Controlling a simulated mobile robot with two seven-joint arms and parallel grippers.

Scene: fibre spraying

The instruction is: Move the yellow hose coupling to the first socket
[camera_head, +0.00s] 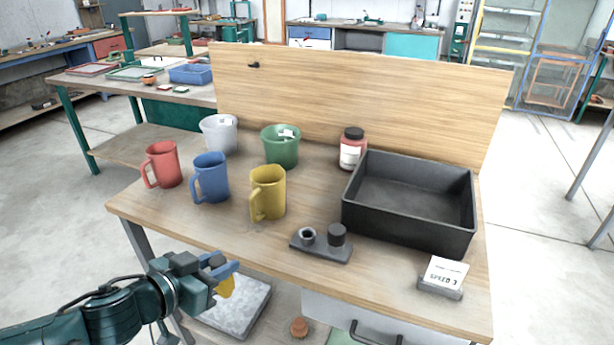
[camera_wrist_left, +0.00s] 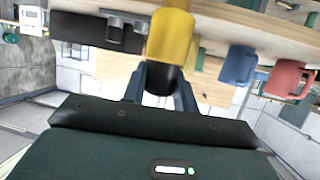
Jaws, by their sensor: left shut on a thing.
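My left gripper (camera_head: 226,270) is shut on the yellow hose coupling (camera_head: 227,287), held in front of the table's left front edge. In the left wrist view the yellow coupling (camera_wrist_left: 170,38) with a dark end sits between the fingers (camera_wrist_left: 160,78). A dark base plate with two sockets (camera_head: 321,250) lies on the table near the front edge, apart from the coupling. Its left socket (camera_head: 307,236) shows an open ring, and its right one (camera_head: 337,235) is a taller dark cylinder. Which one is first I cannot tell. My right gripper is out of view.
Red (camera_head: 163,164), blue (camera_head: 211,178) and yellow (camera_head: 267,192) mugs stand left of the sockets. White (camera_head: 219,134) and green (camera_head: 280,147) buckets stand behind. A black bin (camera_head: 408,228), red jar (camera_head: 352,150) and label stand (camera_head: 441,287) are at right.

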